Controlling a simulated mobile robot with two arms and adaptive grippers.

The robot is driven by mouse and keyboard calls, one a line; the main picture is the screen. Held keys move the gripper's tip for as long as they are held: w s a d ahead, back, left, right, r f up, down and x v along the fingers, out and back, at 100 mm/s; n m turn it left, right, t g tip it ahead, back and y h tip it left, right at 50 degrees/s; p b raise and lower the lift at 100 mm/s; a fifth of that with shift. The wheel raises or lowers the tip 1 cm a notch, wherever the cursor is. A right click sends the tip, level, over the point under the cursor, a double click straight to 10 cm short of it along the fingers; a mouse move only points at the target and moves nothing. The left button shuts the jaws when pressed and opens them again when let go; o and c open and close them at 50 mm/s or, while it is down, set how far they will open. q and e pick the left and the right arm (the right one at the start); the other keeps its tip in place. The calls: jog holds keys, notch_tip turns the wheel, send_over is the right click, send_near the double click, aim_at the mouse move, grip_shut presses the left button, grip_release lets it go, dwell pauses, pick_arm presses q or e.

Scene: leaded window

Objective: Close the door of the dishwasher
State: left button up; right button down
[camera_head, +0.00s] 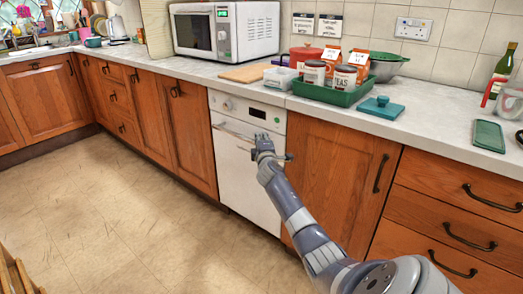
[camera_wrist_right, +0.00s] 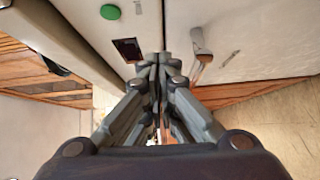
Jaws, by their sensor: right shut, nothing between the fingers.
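The white dishwasher (camera_head: 232,165) stands built in under the counter, between wooden cabinet doors. Its door is upright and looks flush or nearly flush with the cabinets; a small gap cannot be ruled out. The control panel with a dark display and green button runs along its top, with a handle below. My right gripper (camera_head: 264,143) is in front of the door's upper right part, beside the handle. In the right wrist view, the gripper (camera_wrist_right: 163,62) is shut and empty, its fingertips close to the white front (camera_wrist_right: 265,40); contact cannot be told. My left gripper is not in view.
The counter above holds a microwave (camera_head: 224,29), a wooden board (camera_head: 247,73), a green tray (camera_head: 325,92) with jars and cartons, and a teal lid (camera_head: 380,107). The tiled floor (camera_head: 110,215) in front of the cabinets is mostly clear.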

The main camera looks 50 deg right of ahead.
pick_arm(q)
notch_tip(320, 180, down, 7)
jog(key=p, duration=0.1)
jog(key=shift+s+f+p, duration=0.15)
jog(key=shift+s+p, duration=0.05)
jog(key=shift+p, duration=0.2)
pick_arm(e)
jog(key=v, duration=0.8)
jog(key=shift+a, duration=0.25)
